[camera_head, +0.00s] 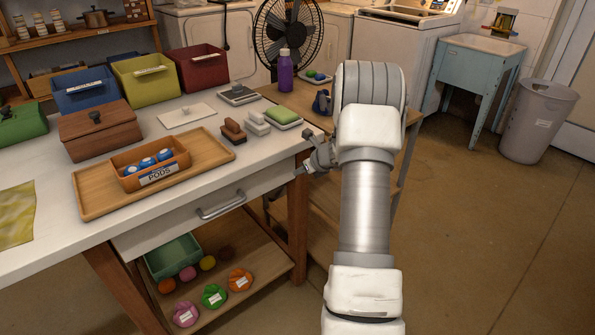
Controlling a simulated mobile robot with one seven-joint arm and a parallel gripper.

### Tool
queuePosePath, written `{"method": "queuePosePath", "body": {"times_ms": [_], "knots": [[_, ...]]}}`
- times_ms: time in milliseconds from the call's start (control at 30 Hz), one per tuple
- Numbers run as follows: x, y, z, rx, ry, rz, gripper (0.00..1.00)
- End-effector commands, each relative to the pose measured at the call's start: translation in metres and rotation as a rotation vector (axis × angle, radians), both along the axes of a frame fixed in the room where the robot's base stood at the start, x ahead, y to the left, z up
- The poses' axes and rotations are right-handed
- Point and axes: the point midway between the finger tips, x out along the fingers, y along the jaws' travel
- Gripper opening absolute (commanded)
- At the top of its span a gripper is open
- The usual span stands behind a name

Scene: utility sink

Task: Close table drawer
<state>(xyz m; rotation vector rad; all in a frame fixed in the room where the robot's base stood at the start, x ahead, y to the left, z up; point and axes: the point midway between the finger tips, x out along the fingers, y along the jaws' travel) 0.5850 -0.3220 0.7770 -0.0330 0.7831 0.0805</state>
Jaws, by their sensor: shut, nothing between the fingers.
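The table drawer (160,231) has a white front and a grey metal bar handle (221,205). It sits under the white top of the wooden-legged table (60,226). Its inside does not show, and I cannot tell how far its front stands out from the table. My gripper (299,171) is dark grey and small in view, at the table's right front corner, to the right of the handle and apart from it. It is shut and empty. My white and grey arm hides part of the scene behind it.
On the table are a wooden tray (92,199) with a pods box (152,170), a brown lidded box (101,130) and coloured bins. A lower shelf (245,284) holds a green bin and several coloured bundles. The floor (475,240) at right is clear.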

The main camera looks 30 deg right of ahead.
Motion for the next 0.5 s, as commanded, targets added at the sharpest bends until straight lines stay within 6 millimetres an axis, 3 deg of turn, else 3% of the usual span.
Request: {"method": "queuePosePath", "body": {"times_ms": [100, 300, 500], "knots": [[-0.005, -0.003, 0.000, 0.000, 0.002, 0.000, 0.00], [-0.040, -0.007, 0.039, -0.002, 0.002, -0.001, 0.00], [-0.065, -0.009, 0.062, -0.001, 0.003, -0.001, 0.00]]}}
